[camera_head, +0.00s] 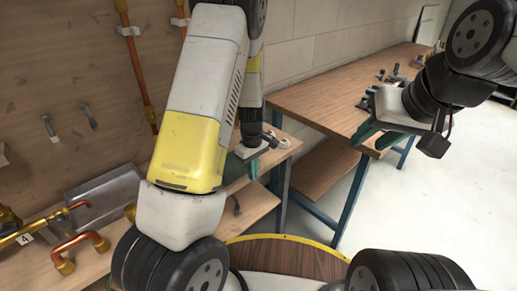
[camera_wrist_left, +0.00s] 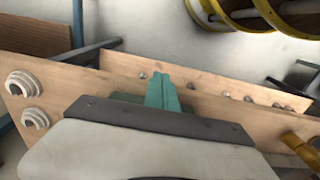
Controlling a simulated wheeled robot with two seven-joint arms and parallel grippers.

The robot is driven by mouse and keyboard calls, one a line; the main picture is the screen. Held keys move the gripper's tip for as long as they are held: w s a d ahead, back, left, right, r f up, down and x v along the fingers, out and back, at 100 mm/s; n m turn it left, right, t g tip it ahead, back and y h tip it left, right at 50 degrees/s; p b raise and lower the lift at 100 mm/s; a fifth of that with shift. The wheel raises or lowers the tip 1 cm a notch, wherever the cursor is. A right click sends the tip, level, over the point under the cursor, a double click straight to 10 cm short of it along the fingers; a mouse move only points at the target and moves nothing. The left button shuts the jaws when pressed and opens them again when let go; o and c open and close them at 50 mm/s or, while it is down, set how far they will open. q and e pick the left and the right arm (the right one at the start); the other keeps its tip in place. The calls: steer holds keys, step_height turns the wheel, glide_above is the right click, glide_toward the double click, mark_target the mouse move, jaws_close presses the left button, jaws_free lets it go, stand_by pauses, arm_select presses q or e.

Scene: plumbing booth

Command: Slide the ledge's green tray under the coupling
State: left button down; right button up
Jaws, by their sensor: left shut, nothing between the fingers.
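I cannot make out a green tray in either view. My left gripper (camera_head: 246,151) is partly hidden behind its own arm in the head view, near the wooden bench. In the left wrist view its green fingers (camera_wrist_left: 162,92) are together and empty, over a wooden board (camera_wrist_left: 115,67). Copper pipes with brass fittings (camera_head: 82,250) lie at the lower left of the head view, apart from this gripper. I cannot tell which fitting is the coupling. My right gripper (camera_head: 376,137) is near the far bench's front corner; its finger gap is unclear.
A grey metal tray (camera_head: 106,198) rests by the wall panel at the left. A long wooden bench (camera_head: 325,95) with blue legs and small items on top runs back at the right. White clips (camera_wrist_left: 22,84) and a brass fitting (camera_wrist_left: 302,148) show in the wrist view. Pale floor (camera_head: 420,215) is clear at right.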

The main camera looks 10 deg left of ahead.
mark_target(234, 169)
arm_select(q)
steer(key=shift+w+a+f, duration=0.4)
steer(key=shift+w+a, duration=0.25)
steer(key=shift+a, duration=0.15)
steer(key=shift+w+a+f, duration=0.4)
steer(key=shift+w+a, duration=0.2)
steer(key=shift+a, duration=0.15)
